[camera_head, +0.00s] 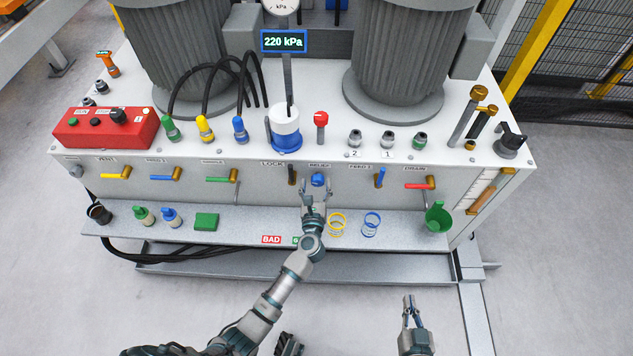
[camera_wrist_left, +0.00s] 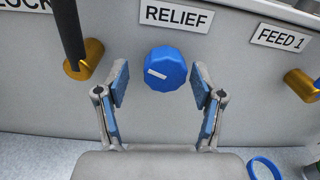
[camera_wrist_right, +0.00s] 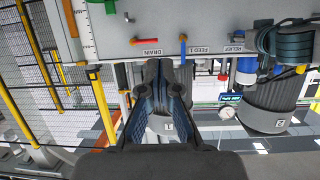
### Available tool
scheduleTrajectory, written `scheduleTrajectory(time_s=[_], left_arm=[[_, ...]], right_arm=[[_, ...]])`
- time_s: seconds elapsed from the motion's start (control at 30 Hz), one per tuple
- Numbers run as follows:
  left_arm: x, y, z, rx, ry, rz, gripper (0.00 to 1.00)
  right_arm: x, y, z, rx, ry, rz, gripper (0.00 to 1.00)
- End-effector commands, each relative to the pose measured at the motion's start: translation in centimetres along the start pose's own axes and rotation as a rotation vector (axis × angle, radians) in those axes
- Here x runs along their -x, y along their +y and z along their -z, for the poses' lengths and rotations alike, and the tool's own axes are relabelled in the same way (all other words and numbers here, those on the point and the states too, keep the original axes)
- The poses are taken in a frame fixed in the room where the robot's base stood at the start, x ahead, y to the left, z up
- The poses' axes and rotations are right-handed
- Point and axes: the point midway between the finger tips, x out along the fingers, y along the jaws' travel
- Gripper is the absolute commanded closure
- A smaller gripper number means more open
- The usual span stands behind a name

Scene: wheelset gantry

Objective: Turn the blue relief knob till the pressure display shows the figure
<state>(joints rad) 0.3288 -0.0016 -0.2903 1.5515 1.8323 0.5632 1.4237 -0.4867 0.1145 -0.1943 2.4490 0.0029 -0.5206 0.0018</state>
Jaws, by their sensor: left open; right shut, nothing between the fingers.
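The blue relief knob (camera_head: 318,179) is on the front panel under the RELIEF label. In the left wrist view the knob (camera_wrist_left: 166,68) has a white mark pointing to its upper left. My left gripper (camera_head: 315,193) is open, its fingers in front of the knob and to either side of it in the left wrist view (camera_wrist_left: 160,85), with gaps visible on both sides. The pressure display (camera_head: 284,41) reads 220 kPa. My right gripper (camera_head: 409,300) is shut and empty, low in front of the bench; its fingers also show in the right wrist view (camera_wrist_right: 160,85).
A black lever (camera_head: 292,174) at LOCK and a blue-handled FEED 1 valve (camera_head: 380,178) flank the knob. The shelf below holds yellow (camera_head: 337,224) and blue rings (camera_head: 371,224), a green block (camera_head: 206,221) and a green funnel (camera_head: 437,217). The floor in front is clear.

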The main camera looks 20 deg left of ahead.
Motion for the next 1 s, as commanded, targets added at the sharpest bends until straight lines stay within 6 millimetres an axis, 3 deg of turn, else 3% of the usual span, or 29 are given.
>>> scheduleTrajectory(time_s=[0.4,0.67,0.93,1.0], left_arm=[[-1.13,0.23,-0.02,0.003,0.001,0.0,0.32],[-1.09,0.18,-0.01,0.002,0.001,-0.002,0.92],[-1.1,0.22,-0.08,-0.018,0.001,-0.003,0.92],[-1.1,0.18,-0.15,-0.038,0.001,-0.003,0.92]], right_arm=[[-0.22,-0.2,0.55,0.0,0.034,0.002,1.0],[-0.27,-0.17,0.57,-0.001,0.034,0.001,1.0],[-0.21,-0.1,0.5,0.0,0.018,-0.001,1.0],[0.01,0.04,-0.28,0.005,-0.027,-0.002,1.0]])
